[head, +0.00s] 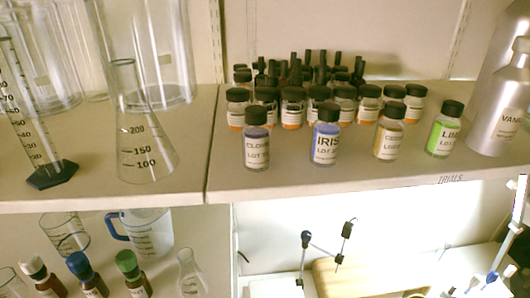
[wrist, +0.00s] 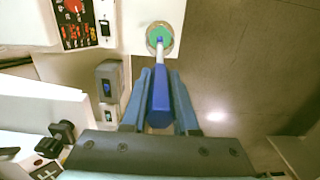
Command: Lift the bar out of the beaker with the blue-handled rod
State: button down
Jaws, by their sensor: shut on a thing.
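In the wrist view my gripper (wrist: 161,84) is shut on the blue handle of a rod (wrist: 160,98), with one finger on each side of it. The rod's pale shaft points away from me toward a small round beaker (wrist: 173,42) with green inside. The shaft's far end overlaps the beaker's mouth; I cannot tell how deep it reaches. The bar is not distinguishable in either view. My gripper is not clearly visible in the head view.
The beaker is by the edge of a pale surface, with darker floor to its right. A grey box (wrist: 110,80) stands left of my gripper. In the head view, several labelled bottles (head: 326,142), a flask (head: 140,150) and a cylinder (head: 48,176) fill the shelf.

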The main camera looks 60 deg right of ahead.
jog(key=shift+r+p, duration=0.3)
jog(key=shift+r, duration=2.15)
